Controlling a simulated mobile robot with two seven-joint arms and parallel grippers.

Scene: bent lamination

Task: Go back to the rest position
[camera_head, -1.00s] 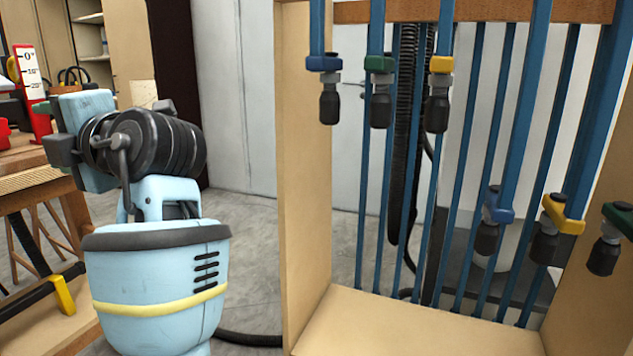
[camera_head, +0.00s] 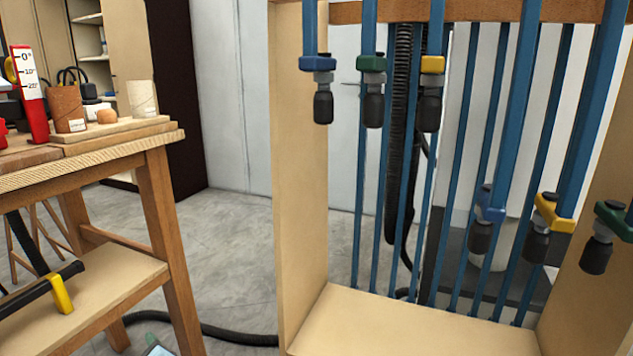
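Neither of my grippers shows in the head view. Only a small light-blue piece, which looks like part of my own arm, shows at the bottom edge, left of centre. Several blue bar clamps (camera_head: 522,110) with blue, green and yellow heads hang in a wooden rack (camera_head: 300,170) at the right. No gripper is at the clamps.
A wooden workbench (camera_head: 110,155) stands at the left with a red and white angle gauge (camera_head: 28,90) and a cork-brown cup (camera_head: 68,108) on it. A yellow-and-black clamp (camera_head: 60,292) lies on its lower shelf. A black hose (camera_head: 230,335) crosses the grey floor (camera_head: 225,245).

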